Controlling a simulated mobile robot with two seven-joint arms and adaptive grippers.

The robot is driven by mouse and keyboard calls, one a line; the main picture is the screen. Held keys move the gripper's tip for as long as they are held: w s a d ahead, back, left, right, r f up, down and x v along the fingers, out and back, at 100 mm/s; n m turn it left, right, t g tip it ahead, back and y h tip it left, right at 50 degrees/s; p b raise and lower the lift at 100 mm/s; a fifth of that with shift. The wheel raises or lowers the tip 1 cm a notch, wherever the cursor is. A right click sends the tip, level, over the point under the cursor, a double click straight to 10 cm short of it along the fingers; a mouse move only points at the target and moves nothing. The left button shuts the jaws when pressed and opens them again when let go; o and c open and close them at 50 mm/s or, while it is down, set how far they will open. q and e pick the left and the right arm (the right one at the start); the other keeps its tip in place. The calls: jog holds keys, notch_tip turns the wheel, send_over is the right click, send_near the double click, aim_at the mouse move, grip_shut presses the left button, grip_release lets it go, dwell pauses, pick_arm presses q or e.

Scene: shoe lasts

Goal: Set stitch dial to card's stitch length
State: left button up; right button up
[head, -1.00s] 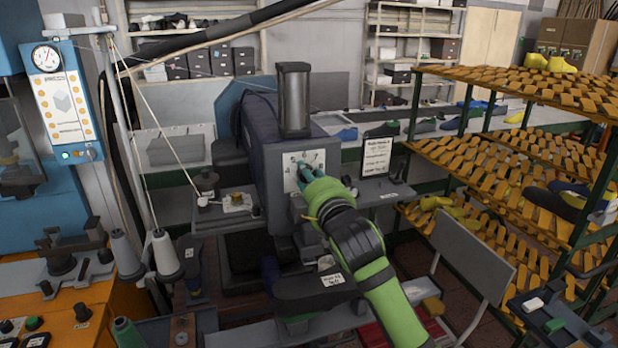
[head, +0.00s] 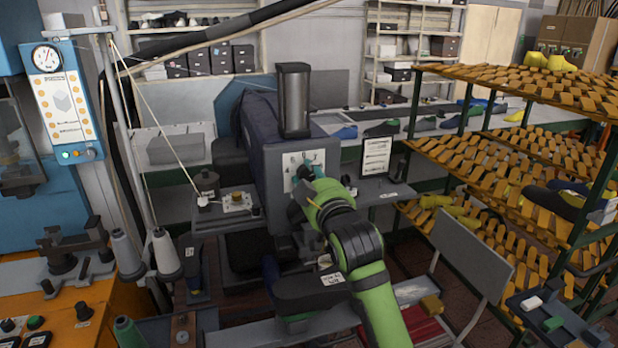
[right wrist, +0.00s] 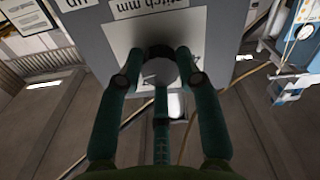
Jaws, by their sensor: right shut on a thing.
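The stitch dial is a round dark knob (right wrist: 160,70) on a white plate lettered "Stitch" and "mm" (right wrist: 203,32) in the right wrist view. In the head view the white dial plate (head: 291,182) is on the front of the grey machine, partly hidden by my gripper. My right gripper (head: 307,172) reaches this plate. In the right wrist view its green fingers (right wrist: 161,62) are closed around the knob. The knob's pointer cannot be made out. The card (head: 376,156) stands upright in a dark frame right of the dial; its text is too small to read. My left gripper is not in view.
A grey shelf (head: 392,194) carries the card beside the machine (head: 296,155). An orange rack (head: 480,150) with shoe lasts stands at the right. Thread cones (head: 165,252) and a thin post stand at the left.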

jog(key=shift+f, duration=0.1)
dwell(0.3)
jog(key=o, duration=1.1)
jog(key=shift+o, duration=0.2)
jog(key=v, duration=1.2)
